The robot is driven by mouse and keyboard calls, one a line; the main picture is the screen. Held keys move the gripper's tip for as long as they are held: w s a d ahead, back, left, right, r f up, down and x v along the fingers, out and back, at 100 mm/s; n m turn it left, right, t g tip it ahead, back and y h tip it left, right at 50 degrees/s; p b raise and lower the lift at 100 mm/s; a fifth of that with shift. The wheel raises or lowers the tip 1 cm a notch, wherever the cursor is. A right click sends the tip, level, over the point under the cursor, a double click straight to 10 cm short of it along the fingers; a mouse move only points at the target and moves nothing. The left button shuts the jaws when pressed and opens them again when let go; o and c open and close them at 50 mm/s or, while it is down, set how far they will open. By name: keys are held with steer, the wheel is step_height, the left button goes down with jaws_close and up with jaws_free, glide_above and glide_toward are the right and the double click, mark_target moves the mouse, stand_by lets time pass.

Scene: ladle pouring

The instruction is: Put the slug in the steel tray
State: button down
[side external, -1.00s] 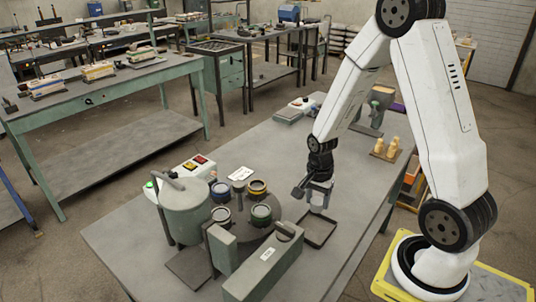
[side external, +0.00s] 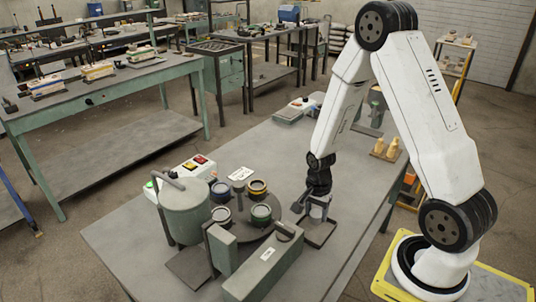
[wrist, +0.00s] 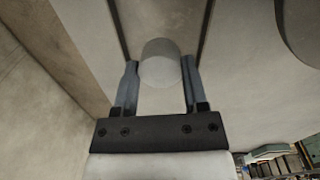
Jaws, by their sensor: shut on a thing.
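The slug (wrist: 160,63) is a pale grey cylinder. In the wrist view it sits between the two fingers of my gripper (wrist: 160,85), which is shut on it. In the side view my gripper (side external: 316,205) is low over the steel tray (side external: 318,240), a shallow square tray with a dark rim near the table's right edge. The slug is within the tray's outline there, partly covered by the gripper. In the wrist view dark rim lines run on both sides of the slug. I cannot tell whether it touches the tray floor.
The table behind the tray is mostly clear.

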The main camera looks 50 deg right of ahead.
mark_target(316, 213)
steer(key=shift+f, duration=0.1)
steer(key=shift+f, duration=1.7)
steer(key=shift+f, duration=0.1)
steer(key=shift+c, duration=0.6)
jaws_free()
steer(key=shift+w+r, duration=0.15)
steer(key=shift+r, duration=2.95)
steer(key=shift+w+r, duration=0.1)
steer(key=shift+r, duration=2.95)
steer(key=shift+a, duration=0.1)
